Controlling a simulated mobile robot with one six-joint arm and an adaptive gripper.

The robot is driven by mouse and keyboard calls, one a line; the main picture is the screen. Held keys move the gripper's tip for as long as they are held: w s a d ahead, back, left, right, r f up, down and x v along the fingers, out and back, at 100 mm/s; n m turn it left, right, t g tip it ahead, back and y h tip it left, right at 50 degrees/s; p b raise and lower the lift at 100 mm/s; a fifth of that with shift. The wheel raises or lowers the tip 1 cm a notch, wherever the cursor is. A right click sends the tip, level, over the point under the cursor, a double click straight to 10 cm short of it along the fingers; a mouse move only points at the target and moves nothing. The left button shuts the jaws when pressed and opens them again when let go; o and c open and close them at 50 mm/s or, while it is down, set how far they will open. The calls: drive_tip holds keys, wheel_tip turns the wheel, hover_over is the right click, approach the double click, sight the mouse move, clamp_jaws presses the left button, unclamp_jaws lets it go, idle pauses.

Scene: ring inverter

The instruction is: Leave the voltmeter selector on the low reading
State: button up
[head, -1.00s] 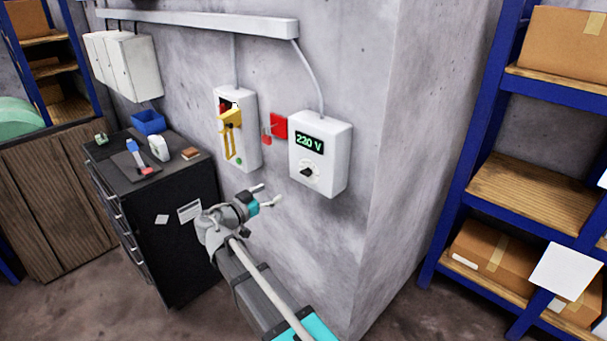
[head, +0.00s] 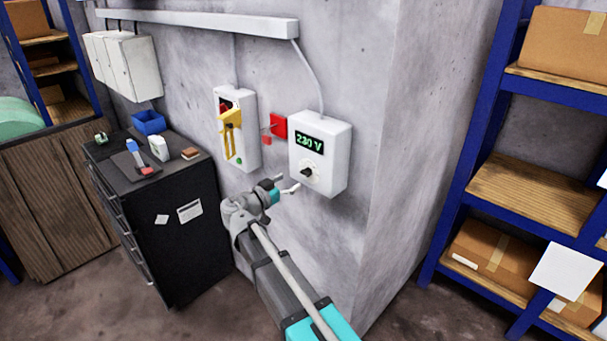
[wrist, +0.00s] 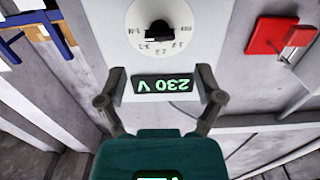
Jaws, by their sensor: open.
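The voltmeter box (head: 320,157) is white and fixed to the concrete wall, with a green display (head: 309,141) that reads 230 V. Its selector (head: 307,171) is a black knob on a pale round dial below the display. In the wrist view the picture is upside down; the selector (wrist: 158,32) shows above the display (wrist: 167,84), with small marks around the dial too small to read surely. My gripper (head: 286,184) is open and empty, just below and left of the box. In the wrist view its fingers (wrist: 160,82) frame the display, and the selector lies beyond the tips.
A white box with a yellow lever (head: 230,118) hangs left of the voltmeter, with a red plate (head: 279,125) between them. A black cabinet (head: 165,215) with small items stands left. Blue shelving (head: 470,150) stands right.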

sight(303, 173)
drive_tip(key=shift+x, duration=3.3)
drive_tip(key=c, duration=1.1)
drive_tip(key=shift+c, duration=0.2)
